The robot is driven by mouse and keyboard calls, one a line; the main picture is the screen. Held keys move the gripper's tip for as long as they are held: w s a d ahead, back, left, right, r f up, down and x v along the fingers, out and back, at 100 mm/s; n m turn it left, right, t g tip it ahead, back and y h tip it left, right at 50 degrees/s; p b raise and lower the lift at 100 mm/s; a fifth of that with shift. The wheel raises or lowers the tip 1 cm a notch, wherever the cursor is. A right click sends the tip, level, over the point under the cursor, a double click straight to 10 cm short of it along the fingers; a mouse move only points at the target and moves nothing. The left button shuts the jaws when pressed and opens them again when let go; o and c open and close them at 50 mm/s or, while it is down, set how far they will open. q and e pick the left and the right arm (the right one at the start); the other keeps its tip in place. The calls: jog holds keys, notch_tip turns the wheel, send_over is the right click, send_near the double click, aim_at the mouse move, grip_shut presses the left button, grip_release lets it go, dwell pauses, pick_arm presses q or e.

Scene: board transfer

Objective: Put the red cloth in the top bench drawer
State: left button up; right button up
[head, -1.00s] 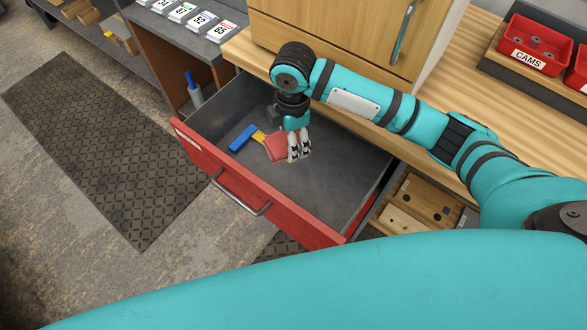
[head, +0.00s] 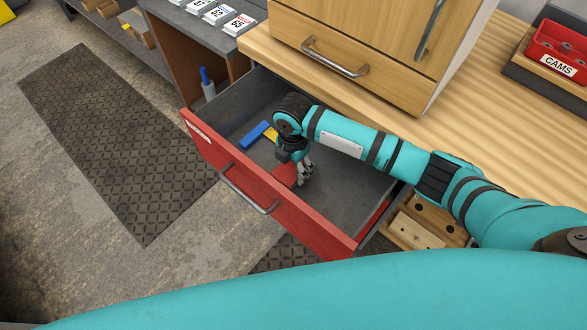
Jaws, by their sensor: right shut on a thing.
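The top bench drawer (head: 265,205) is pulled out, with a red front and a grey inside. The red cloth (head: 286,174) is inside the drawer, low and close to its floor; I cannot tell whether it touches the floor. My right gripper (head: 304,178) reaches down into the drawer and is shut on the red cloth. My wrist hides part of the cloth. My left gripper is not in view.
A tool with a blue handle and yellow part (head: 256,135) lies in the drawer behind the cloth. A wooden cabinet (head: 355,45) stands on the bench top (head: 480,105). A red CAMS bin (head: 557,55) is at the right. The drawer's right part is clear.

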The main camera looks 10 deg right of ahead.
aim_at(293, 167)
jog(key=shift+f, duration=0.95)
jog(key=shift+f, duration=0.2)
jog(key=o, duration=1.1)
notch_tip(293, 167, up, 12)
jog(key=shift+r+p, duration=0.25)
jog(key=shift+p, duration=0.2)
